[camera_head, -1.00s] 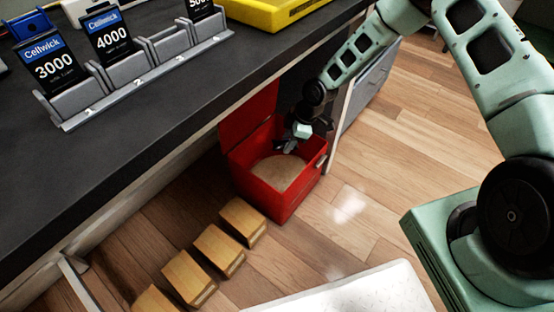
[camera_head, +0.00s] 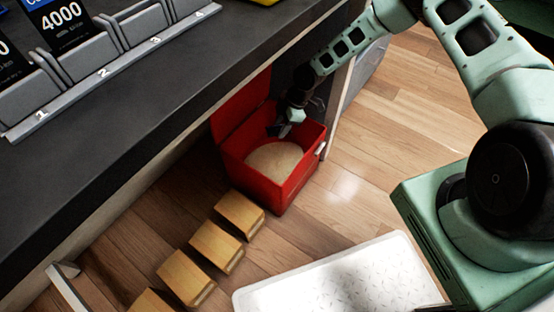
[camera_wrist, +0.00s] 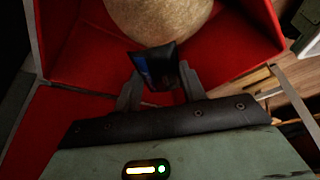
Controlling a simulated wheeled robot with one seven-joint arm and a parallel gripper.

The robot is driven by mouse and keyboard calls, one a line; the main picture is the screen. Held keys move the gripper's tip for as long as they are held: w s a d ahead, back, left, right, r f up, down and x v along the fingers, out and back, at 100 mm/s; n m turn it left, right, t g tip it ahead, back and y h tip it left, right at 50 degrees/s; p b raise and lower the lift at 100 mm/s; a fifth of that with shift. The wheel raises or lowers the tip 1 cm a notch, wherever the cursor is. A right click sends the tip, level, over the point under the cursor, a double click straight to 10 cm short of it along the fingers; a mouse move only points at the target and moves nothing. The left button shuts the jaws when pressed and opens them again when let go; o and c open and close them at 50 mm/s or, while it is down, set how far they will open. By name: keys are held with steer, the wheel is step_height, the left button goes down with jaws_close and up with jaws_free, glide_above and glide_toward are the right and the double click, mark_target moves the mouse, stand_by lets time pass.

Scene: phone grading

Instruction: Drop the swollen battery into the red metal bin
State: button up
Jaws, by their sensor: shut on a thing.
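The red metal bin (camera_head: 262,180) stands on the floor beside the dark counter with its lid open. A round tan surface, like sand, fills its bottom. My gripper (camera_head: 284,128) is over the bin's opening near the lid side. In the wrist view my gripper (camera_wrist: 160,85) is shut on a dark, puffy battery (camera_wrist: 155,66) with a blue marking, above the tan fill (camera_wrist: 155,18). The red bin walls (camera_wrist: 235,45) surround it there. In the head view the battery is too small and dark to make out clearly.
The counter edge (camera_head: 190,120) runs close beside the bin. Several wooden blocks (camera_head: 216,247) lie on the floor in front of it. A white textured mat (camera_head: 335,278) lies at the lower middle. Numbered grey slots (camera_head: 100,60) with battery cards stand on the counter. Wood floor to the right is clear.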

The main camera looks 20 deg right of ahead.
steer(key=shift+f+b, duration=0.4)
steer(key=shift+f, duration=0.55)
steer(key=o, duration=1.1)
steer(key=shift+c, duration=0.2)
steer(key=p+v, duration=0.4)
steer(key=v, duration=0.8)
steer(key=shift+a, duration=0.1)
